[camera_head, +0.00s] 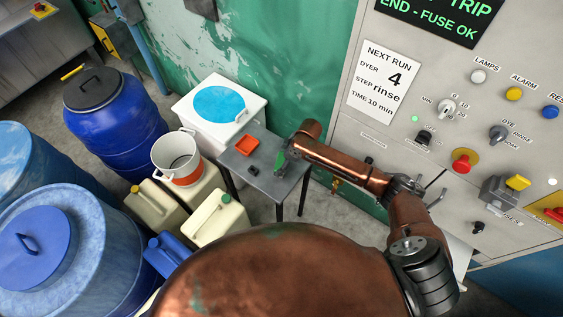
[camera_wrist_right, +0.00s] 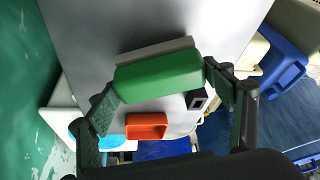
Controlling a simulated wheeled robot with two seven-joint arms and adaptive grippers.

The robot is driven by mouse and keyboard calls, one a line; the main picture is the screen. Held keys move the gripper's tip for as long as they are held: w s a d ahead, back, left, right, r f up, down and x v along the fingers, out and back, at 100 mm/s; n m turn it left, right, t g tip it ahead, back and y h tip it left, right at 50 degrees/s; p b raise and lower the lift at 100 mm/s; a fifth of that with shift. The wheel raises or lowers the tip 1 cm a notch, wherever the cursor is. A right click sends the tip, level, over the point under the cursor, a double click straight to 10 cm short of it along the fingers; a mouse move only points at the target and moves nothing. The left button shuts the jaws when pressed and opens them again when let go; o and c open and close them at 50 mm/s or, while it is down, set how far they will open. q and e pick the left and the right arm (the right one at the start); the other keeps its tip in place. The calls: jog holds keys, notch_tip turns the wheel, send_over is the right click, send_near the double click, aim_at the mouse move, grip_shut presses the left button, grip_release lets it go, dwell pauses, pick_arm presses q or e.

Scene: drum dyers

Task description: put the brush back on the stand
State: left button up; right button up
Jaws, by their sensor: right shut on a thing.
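The brush (camera_wrist_right: 160,75), a green block with a grey strip along one side, lies between the two fingers of my right gripper (camera_wrist_right: 162,82) in the right wrist view. The fingers touch its two ends. In the head view the right gripper (camera_head: 284,158) is over the right part of a small grey table (camera_head: 285,186), which may be the stand; the brush shows there only as a small green patch. I cannot tell whether the brush touches the tabletop. My left gripper is not in view.
An orange tray (camera_head: 247,146) and a small black object (camera_head: 252,170) are on the grey table. A white bin with a blue top (camera_head: 219,104) stands behind it. A white-and-orange bucket (camera_head: 177,158) and canisters are left. A control panel (camera_head: 440,120) is right.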

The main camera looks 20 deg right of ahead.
jog(key=shift+f, duration=0.3)
jog(key=shift+f, duration=0.1)
jog(key=o, duration=1)
jog(key=v, duration=1.2)
